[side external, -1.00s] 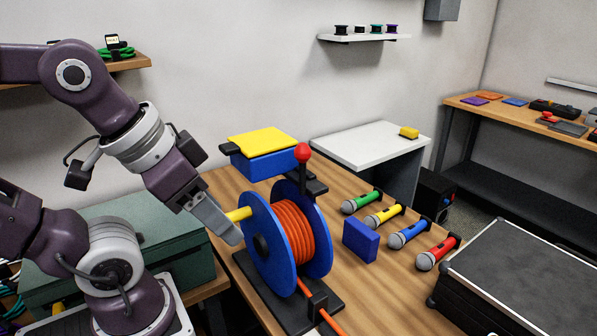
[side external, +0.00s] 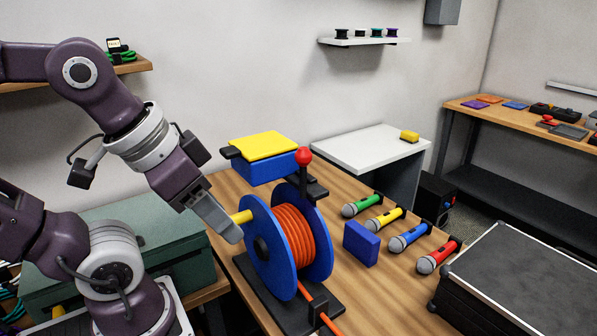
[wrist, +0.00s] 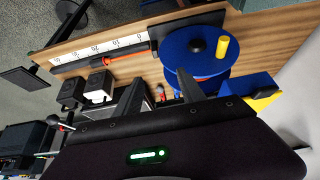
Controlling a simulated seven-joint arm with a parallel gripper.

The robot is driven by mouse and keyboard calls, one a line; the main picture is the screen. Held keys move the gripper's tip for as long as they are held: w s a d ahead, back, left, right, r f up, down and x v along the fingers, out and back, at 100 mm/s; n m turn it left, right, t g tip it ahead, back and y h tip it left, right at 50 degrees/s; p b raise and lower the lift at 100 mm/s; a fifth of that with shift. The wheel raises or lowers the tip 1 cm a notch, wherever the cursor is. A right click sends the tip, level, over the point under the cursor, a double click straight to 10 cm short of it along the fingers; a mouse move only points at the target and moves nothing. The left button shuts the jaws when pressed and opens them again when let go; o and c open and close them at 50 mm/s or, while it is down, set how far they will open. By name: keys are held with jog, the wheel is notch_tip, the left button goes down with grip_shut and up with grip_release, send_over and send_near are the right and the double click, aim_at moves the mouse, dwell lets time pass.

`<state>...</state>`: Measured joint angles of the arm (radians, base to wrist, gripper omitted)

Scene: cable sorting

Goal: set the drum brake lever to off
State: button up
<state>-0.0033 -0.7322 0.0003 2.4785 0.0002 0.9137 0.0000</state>
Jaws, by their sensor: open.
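The cable drum (side external: 260,243) has blue flanges, wound orange cable and a yellow crank handle (side external: 242,217). The brake lever (side external: 304,156), a dark stalk with a red ball knob, stands about upright behind the drum's top in the side view. Its off mark cannot be made out. My gripper (side external: 232,232) is open, pointing down to the right beside the drum's near flange and below the lever knob. The wrist view shows its two fingers (wrist: 160,93) apart, with the drum (wrist: 190,55) beyond them. I cannot tell whether a finger touches the handle or flange.
A blue block (side external: 360,243) and several microphones (side external: 408,235) lie right of the drum. A blue box with a yellow lid (side external: 264,147) stands behind it. A black case (side external: 520,280) fills the front right. A green case (side external: 130,230) is behind my arm.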

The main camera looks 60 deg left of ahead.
jog(key=w+a+r+n+g, duration=0.1)
jog(key=w+a+r+g, duration=0.15)
jog(key=w, duration=0.35)
jog(key=w+a+r+g, duration=0.1)
jog(key=w+r, duration=0.3)
jog(key=w, duration=0.1)
jog(key=n+g, duration=0.1)
jog(key=g, duration=0.1)
send_over(303, 165)
jog(key=shift+w+a+f, duration=0.15)
jog(key=shift+a+f, duration=0.2)
jog(key=shift+a, duration=0.05)
jog(key=shift+w+a+f, duration=0.1)
jog(key=shift+w+f, duration=0.1)
jog(key=shift+f, duration=0.1)
notch_tip(303, 165, down, 7)
jog(key=shift+r, duration=0.2)
jog(key=shift+c, duration=0.2)
grip_shut()
jog(key=shift+r, duration=0.1)
